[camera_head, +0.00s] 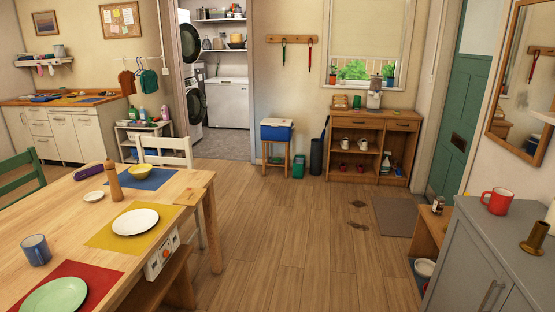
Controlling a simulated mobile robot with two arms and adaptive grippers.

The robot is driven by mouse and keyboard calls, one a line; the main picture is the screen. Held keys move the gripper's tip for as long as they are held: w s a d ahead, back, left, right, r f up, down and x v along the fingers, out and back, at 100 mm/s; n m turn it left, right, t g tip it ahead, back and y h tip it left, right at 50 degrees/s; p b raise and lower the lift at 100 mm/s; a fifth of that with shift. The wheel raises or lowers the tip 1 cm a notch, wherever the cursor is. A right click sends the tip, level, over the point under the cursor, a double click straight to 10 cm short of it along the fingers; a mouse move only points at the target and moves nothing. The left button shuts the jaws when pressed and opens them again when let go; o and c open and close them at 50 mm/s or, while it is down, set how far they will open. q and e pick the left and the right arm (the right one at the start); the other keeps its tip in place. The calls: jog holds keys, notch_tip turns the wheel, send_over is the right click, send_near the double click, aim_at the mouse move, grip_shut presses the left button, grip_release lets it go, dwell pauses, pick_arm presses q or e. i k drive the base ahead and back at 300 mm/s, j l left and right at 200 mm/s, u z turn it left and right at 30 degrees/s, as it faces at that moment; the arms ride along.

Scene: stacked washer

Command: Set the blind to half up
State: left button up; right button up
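The blind (368,28) is a pale cream sheet in the window on the back wall, above the wooden sideboard. It hangs over most of the visible window, and its top is cut off by the picture edge. Below its lower edge, a strip of glass (375,66) shows greenery. No cord or handle on the blind can be made out. Neither my left nor my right gripper is in view.
A wooden sideboard (365,128) with a coffee machine (375,95) stands under the window. A grey cabinet (480,245) stands at right.

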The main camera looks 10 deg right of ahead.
aim_at(391, 53)
jog(key=i+l+z, duration=0.4)
jog(key=i, duration=0.45)
jog(key=i+z, duration=0.4)
jog(key=i, duration=3.2)
jog(key=i+z, duration=0.15)
jog(key=i, duration=0.5)
jog(key=i+j+z, duration=0.2)
jog(key=i, duration=0.45)
jog(key=l, duration=0.1)
